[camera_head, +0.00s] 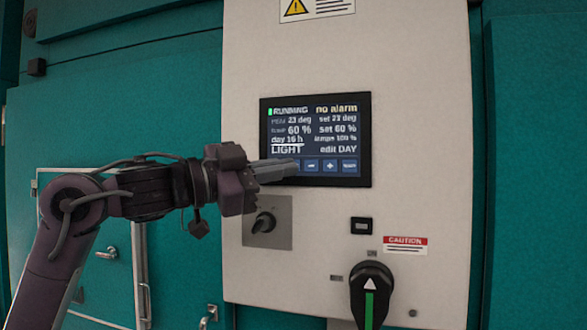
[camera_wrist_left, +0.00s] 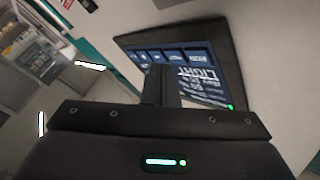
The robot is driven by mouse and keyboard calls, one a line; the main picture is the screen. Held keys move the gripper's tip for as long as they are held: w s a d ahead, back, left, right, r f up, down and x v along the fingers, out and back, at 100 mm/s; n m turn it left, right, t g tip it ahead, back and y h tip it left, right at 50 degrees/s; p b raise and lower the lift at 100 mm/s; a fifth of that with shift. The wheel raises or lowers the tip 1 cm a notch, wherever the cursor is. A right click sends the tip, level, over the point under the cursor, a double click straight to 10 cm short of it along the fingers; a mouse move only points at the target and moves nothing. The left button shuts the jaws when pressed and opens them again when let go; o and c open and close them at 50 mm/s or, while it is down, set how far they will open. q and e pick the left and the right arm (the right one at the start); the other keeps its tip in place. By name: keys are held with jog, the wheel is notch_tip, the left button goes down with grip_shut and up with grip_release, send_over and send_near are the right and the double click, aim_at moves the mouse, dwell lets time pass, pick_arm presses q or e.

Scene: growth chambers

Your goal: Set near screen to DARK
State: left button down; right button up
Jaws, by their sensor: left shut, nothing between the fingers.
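The near screen (camera_head: 316,140) is a dark-framed panel on the white cabinet face. It reads RUNNING, no alarm, day 16 h, LIGHT and edit DAY, with a row of blue buttons along its bottom. My left gripper (camera_head: 296,170) is shut and empty, its fingertips in front of the lower left of the screen, covering the leftmost button area. I cannot tell whether the tips touch the glass. In the left wrist view the shut fingers (camera_wrist_left: 160,84) reach over the screen (camera_wrist_left: 226,70), which looks upside down there. My right gripper is not in view.
Below the screen are a small rotary switch (camera_head: 264,222) on a grey plate, a small black module (camera_head: 361,226) and a large black handle (camera_head: 371,292) with a green stripe. A CAUTION label (camera_head: 405,245) is at the right. Teal chamber walls (camera_head: 535,150) flank the cabinet.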

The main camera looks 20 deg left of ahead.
pick_arm(q)
jog(key=shift+s, duration=0.2)
jog(key=s+b, duration=0.1)
jog(key=s, duration=0.4)
jog(key=shift+a, duration=0.1)
jog(key=shift+w, duration=0.1)
dwell(2.4)
jog(key=s+m+t, duration=0.1)
jog(key=m, duration=0.3)
jog(key=s+m+t+p, duration=0.1)
jog(key=m, duration=0.3)
jog(key=s+m+t+h+p, duration=0.1)
jog(key=s+m, duration=0.1)
jog(key=m, duration=0.3)
jog(key=shift+f+t, duration=0.1)
jog(key=shift+t, duration=0.2)
jog(key=shift+w, duration=0.1)
